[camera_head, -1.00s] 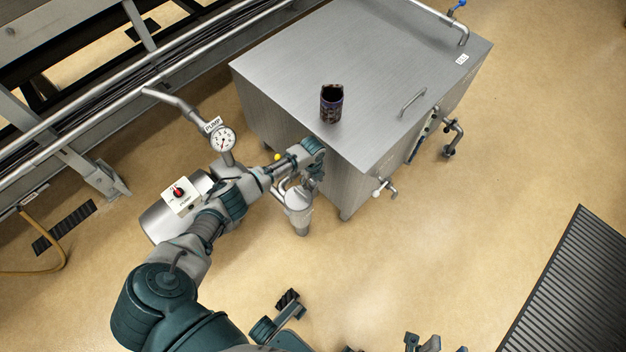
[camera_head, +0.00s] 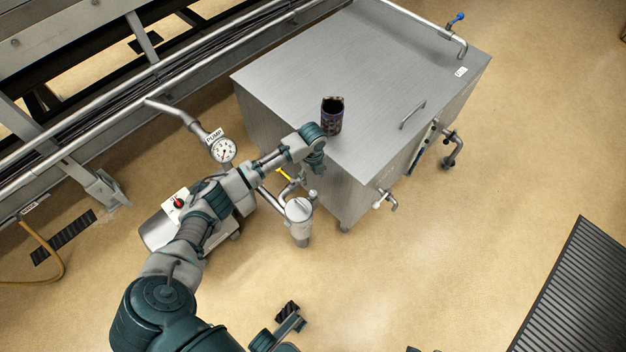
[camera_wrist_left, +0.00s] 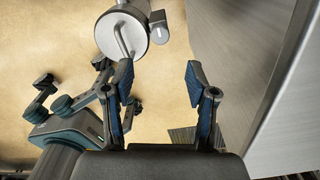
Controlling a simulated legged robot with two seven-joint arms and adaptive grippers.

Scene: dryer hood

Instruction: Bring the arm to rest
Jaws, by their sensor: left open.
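My left arm (camera_head: 205,215) reaches from the bottom left across the pump to the near left corner of the metal tank. My left gripper (camera_head: 316,165) hangs below the wrist beside that corner; its fingers are mostly hidden in the head view. In the left wrist view my left gripper (camera_wrist_left: 160,80) is open, with two blue-padded fingers apart and nothing between them. A round grey filter pot (camera_wrist_left: 122,32) lies beyond the left finger, and the tank's side (camera_wrist_left: 240,60) is to the right.
A dark open can (camera_head: 331,118) stands on the tank top (camera_head: 370,70), close behind my wrist. A pump gauge (camera_head: 223,150), a yellow valve handle (camera_head: 283,173) and the filter pot (camera_head: 299,212) crowd the forearm.

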